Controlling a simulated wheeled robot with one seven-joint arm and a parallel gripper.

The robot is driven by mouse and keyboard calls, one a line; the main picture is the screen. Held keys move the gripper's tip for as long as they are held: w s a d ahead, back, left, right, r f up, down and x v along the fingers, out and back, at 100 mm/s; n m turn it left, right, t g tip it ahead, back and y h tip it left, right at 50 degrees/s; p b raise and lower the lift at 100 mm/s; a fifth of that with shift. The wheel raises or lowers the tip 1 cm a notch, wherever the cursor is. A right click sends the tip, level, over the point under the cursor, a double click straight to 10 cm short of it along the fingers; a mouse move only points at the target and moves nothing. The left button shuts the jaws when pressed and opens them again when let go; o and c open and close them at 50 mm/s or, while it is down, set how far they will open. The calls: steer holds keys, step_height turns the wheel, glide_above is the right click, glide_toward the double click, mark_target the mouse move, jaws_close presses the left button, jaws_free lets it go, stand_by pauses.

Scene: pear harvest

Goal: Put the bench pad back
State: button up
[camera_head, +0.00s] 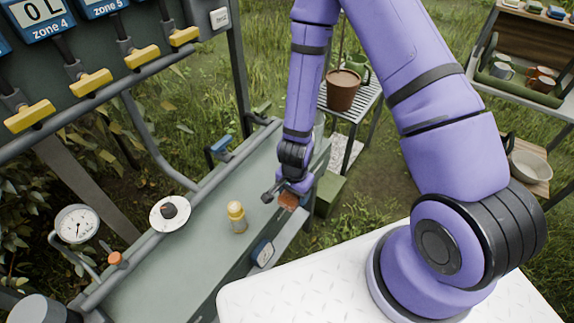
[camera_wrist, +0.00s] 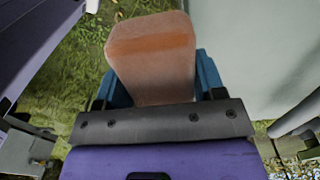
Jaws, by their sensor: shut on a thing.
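My gripper (camera_head: 283,196) is at the right edge of the grey-green bench (camera_head: 190,255) in the head view. It is shut on an orange-brown block-shaped pad (camera_head: 289,201). In the wrist view the pad (camera_wrist: 152,55) stands up between the blue fingers of my gripper (camera_wrist: 152,85), with grass behind it and the bench top (camera_wrist: 262,50) to the right. Whether the pad touches the bench cannot be told. My arm hides part of the bench's far end.
A yellow-capped bottle (camera_head: 237,217) stands on the bench, left of my gripper. A white dish with a dark item (camera_head: 170,212) and a dial gauge (camera_head: 77,225) are further left. A blue-white device (camera_head: 262,253) is on the front edge.

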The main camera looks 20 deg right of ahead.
steer(key=w+d, duration=0.1)
steer(key=w, duration=0.4)
steer(key=w+d+f, duration=0.1)
steer(key=w, duration=0.4)
steer(key=w+d, duration=0.2)
steer(key=w, duration=0.3)
steer(key=shift+f, duration=0.25)
steer(key=shift+s+f, duration=0.15)
steer(key=shift+f, duration=1.55)
steer(key=shift+f, duration=0.1)
steer(key=o, duration=1)
